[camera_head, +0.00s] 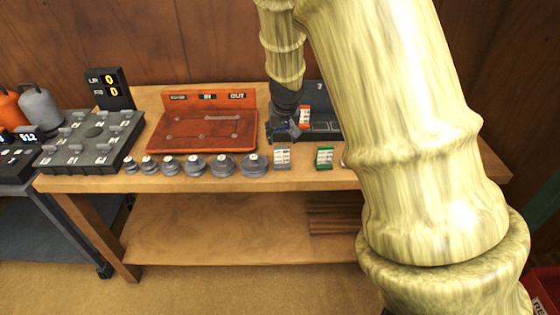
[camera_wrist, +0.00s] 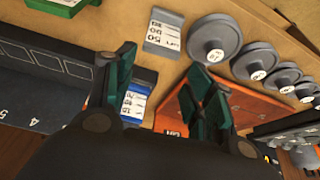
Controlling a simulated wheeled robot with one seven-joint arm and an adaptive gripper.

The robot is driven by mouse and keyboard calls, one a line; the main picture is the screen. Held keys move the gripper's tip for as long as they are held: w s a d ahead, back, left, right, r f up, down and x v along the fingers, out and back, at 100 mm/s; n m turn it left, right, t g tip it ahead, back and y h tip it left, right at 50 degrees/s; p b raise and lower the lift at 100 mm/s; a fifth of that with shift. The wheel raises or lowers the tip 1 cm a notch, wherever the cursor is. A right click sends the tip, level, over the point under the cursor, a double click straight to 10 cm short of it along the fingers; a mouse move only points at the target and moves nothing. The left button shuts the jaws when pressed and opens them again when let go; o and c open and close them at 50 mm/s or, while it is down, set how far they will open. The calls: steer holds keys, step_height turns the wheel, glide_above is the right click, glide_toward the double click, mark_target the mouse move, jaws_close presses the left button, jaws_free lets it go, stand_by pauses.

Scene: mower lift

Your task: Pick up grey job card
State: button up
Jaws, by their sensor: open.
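The grey job card (camera_head: 282,157) with a white printed label stands near the front edge of the wooden bench, just right of the row of grey weights. It also shows in the wrist view (camera_wrist: 163,32) at top centre, beyond my fingertips. My gripper (camera_head: 285,131) is above the bench, behind the card in the head view. In the wrist view the two dark green fingers (camera_wrist: 162,78) are spread apart with no card held between their tips. The gripper is clear of the grey card.
A green card (camera_head: 324,157) stands right of the grey one. A blue card (camera_wrist: 137,101) lies behind a finger. An orange tray (camera_head: 202,132), a dark rack (camera_head: 325,126) and grey weights (camera_head: 222,165) crowd the bench. My arm hides the right side.

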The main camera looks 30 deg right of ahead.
mark_target(282, 146)
steer(key=x, duration=0.5)
steer(key=shift+s, duration=0.1)
steer(key=shift+d+f+b, duration=0.2)
steer(key=shift+f+b, duration=0.45)
steer(key=shift+f, duration=1.15)
steer(key=shift+x, duration=1.05)
steer(key=shift+r, duration=0.1)
steer(key=shift+c, duration=0.2)
steer(key=c, duration=0.6)
